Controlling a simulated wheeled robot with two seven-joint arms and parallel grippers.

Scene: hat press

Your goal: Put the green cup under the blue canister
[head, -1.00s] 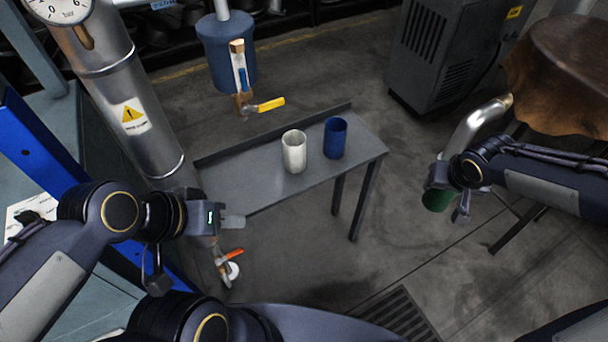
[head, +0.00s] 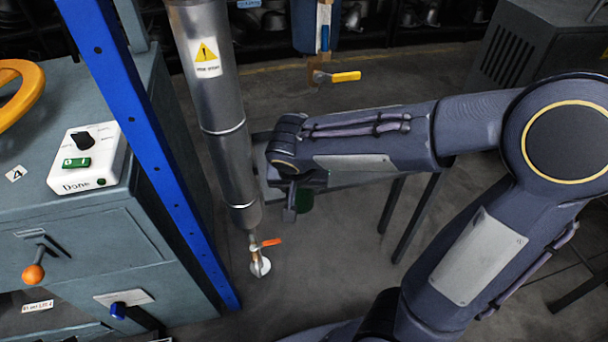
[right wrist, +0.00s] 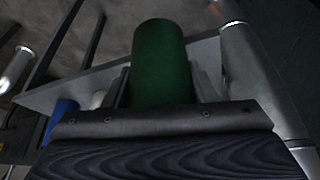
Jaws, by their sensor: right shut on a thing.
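My right gripper (head: 297,200) is shut on the green cup (right wrist: 160,62), which stands out between its fingers in the right wrist view. In the head view only a sliver of the green cup (head: 305,201) shows beside the gripper. The gripper is just right of the steel column's lower end. The blue canister (head: 304,30) is at the top of the head view, cut by the frame, with a yellow-handled valve (head: 340,77) below it. It is beyond and above the gripper, apart from the cup. My left gripper is out of view.
My right arm hides most of the small grey table (right wrist: 205,62). A steel column (head: 222,130), blue post (head: 150,150) and grey cabinet (head: 90,240) stand left.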

